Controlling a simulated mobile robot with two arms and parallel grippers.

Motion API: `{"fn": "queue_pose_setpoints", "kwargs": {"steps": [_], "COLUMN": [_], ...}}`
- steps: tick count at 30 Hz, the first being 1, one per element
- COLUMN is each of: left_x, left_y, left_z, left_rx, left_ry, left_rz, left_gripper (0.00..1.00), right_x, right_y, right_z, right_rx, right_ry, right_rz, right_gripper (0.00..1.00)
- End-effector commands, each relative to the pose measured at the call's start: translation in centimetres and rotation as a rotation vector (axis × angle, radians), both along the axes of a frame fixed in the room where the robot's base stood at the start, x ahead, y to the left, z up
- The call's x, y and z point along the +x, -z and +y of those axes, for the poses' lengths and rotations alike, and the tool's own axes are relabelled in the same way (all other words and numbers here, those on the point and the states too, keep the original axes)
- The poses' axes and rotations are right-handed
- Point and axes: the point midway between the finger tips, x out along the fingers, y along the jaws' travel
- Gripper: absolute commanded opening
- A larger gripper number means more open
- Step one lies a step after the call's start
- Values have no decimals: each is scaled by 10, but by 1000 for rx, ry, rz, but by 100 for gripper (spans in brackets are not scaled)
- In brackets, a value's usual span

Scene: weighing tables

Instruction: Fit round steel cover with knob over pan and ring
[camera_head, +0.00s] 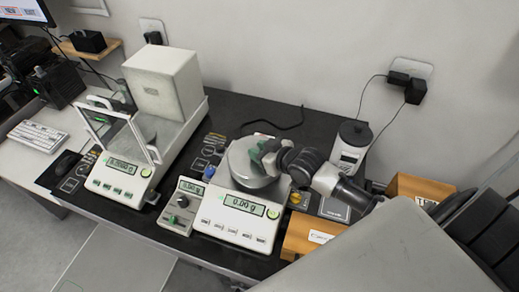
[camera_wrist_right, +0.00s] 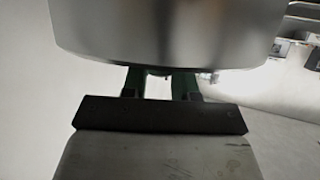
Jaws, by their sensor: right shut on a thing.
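The round steel cover (camera_head: 240,160) shows as a grey disc over the front balance (camera_head: 236,219). Its curved steel side fills the top of the right wrist view (camera_wrist_right: 165,30). My right gripper (camera_head: 267,155) is shut at the cover's knob, which the fingers mostly hide. The green-tipped fingers also show against the cover in the right wrist view (camera_wrist_right: 160,82). The pan and ring are hidden under the cover. I cannot tell whether the cover rests on them or hangs just above. The balance display reads 0.00 g. My left gripper is not in view.
A second balance (camera_head: 122,168) with an open glass door and a white box-shaped housing (camera_head: 163,82) stands left. A small control unit (camera_head: 181,206) is beside the front balance. A white canister (camera_head: 351,146) and wooden boxes (camera_head: 308,234) crowd the right. The black table's back is mostly clear.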

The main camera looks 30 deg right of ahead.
Motion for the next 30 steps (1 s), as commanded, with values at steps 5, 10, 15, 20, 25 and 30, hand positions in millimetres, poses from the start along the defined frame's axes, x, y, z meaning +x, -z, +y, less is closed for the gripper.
{"fn": "queue_pose_setpoints", "kwargs": {"steps": [5,10,15,20,25,30], "left_x": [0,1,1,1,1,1], "left_y": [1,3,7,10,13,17], "left_z": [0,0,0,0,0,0], "left_rx": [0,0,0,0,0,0], "left_ry": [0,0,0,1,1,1], "left_rz": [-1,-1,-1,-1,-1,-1], "left_gripper": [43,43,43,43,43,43], "right_x": [0,0,0,0,0,0], "right_y": [0,4,9,14,19,24], "right_z": [0,0,0,0,0,0], "right_rx": [0,0,0,0,0,0], "right_ry": [0,0,0,0,0,0], "right_rz": [-2,-2,-3,-3,-3,-3], "right_gripper": [0,0,0,0,0,0]}}
